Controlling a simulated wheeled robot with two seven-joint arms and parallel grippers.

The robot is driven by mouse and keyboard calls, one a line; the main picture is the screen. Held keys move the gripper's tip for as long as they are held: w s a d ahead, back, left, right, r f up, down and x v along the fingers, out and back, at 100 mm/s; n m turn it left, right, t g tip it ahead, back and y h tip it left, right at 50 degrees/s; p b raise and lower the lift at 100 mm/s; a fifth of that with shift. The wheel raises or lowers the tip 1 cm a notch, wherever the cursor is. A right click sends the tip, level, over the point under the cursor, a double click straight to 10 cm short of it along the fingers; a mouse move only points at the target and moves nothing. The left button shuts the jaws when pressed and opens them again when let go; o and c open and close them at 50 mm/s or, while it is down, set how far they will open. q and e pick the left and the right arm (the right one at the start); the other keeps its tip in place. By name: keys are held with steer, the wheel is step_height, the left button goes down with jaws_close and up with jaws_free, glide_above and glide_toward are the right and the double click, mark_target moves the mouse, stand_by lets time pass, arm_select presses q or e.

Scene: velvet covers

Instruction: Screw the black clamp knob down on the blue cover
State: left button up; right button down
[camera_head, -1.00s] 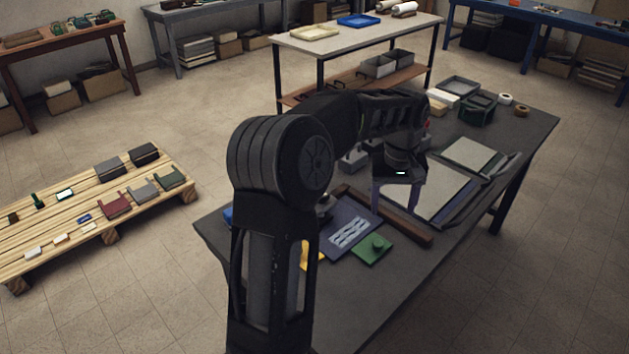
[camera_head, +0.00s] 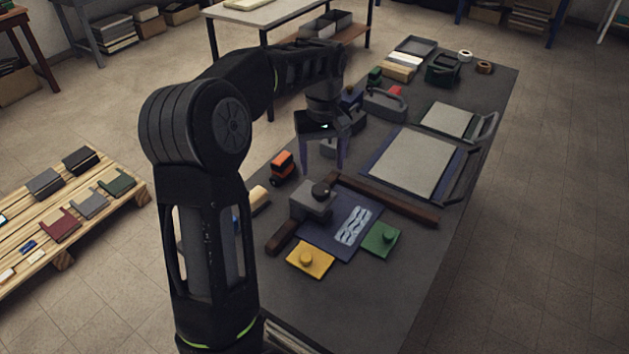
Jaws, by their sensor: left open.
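The blue cover (camera_head: 327,237), dark blue with a pale wavy panel, lies flat on the dark table (camera_head: 398,290). The black clamp knob (camera_head: 321,189) sits on top of a grey clamp block (camera_head: 309,204) at the cover's left edge. My left gripper (camera_head: 322,166) is open above the table, pointing down, just above the knob in the picture and apart from it. Its two fingers are spread, with nothing seen between them. My left arm hides part of the table's left side. My right gripper is not in view.
A brown bar (camera_head: 385,200) lies along the cover's far side, and a shorter brown block (camera_head: 281,237) lies at its near left. Yellow (camera_head: 310,259) and green (camera_head: 380,239) knobbed plates lie nearby. An orange-black item (camera_head: 283,168) stands left of my gripper. The table's near right is clear.

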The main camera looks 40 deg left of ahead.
mark_target(321, 189)
arm_select(q)
steer(key=shift+f, duration=0.1)
steer(key=shift+f+p, duration=0.6)
steer(key=shift+f, duration=3.25)
steer(key=shift+c, duration=0.4)
steer(key=c, duration=1.3)
steer(key=shift+o, duration=0.2)
